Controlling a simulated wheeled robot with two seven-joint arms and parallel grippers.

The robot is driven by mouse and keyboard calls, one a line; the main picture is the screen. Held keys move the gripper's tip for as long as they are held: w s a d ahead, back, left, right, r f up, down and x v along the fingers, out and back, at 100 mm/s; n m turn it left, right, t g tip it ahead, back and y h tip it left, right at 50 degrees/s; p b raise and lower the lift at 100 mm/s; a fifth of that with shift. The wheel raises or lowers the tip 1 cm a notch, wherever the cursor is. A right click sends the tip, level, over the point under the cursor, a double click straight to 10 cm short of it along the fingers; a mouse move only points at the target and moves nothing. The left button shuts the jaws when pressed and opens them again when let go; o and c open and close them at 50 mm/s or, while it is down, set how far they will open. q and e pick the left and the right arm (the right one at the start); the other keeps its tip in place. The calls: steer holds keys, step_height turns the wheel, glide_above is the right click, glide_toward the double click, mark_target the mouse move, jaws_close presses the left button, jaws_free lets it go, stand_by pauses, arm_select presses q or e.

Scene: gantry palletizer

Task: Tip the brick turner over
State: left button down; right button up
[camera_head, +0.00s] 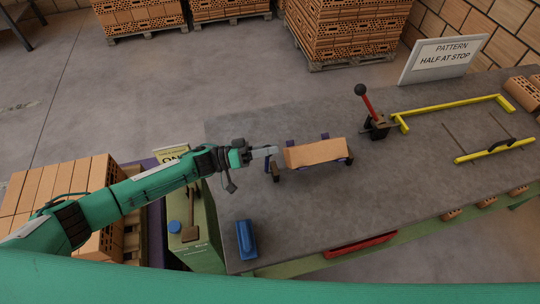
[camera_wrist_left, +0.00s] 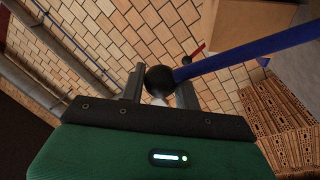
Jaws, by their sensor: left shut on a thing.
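The brick turner (camera_head: 325,137) stands on the grey table, with blue-purple parts showing around a tan brick (camera_head: 315,153) that lies in it. My left gripper (camera_head: 273,155) is at the turner's left side. In the left wrist view my left gripper (camera_wrist_left: 158,88) is shut on the black ball knob (camera_wrist_left: 157,79) at the end of the turner's blue lever (camera_wrist_left: 250,52). The brick also shows in the left wrist view (camera_wrist_left: 250,22). My right gripper is in neither view.
A red lever (camera_head: 368,104) with a black knob and a yellow frame (camera_head: 450,104) stand right of the turner. A blue object (camera_head: 246,240) lies at the table's near left corner. A sign (camera_head: 444,58) stands behind. Brick stacks (camera_head: 345,30) are on the floor beyond.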

arm_select(q)
steer(key=w+a+f+n+t+b, duration=0.2)
steer(key=w+a+n+b, duration=0.1)
steer(key=w+n, duration=0.6)
steer(key=shift+w+a+f+b, duration=0.15)
steer(key=shift+w+f+b, duration=0.05)
steer(key=shift+w+b, duration=0.3)
stand_by(0.7)
steer(key=c, duration=1)
jaws_free()
steer(key=shift+w, duration=0.15)
steer(key=shift+c, duration=0.2)
steer(key=shift+r, duration=0.1)
steer(key=b+v, duration=0.3)
steer(key=v, duration=1)
steer(key=shift+s+a+b, duration=0.25)
steer(key=shift+a+b, duration=0.05)
steer(key=shift+a, duration=0.05)
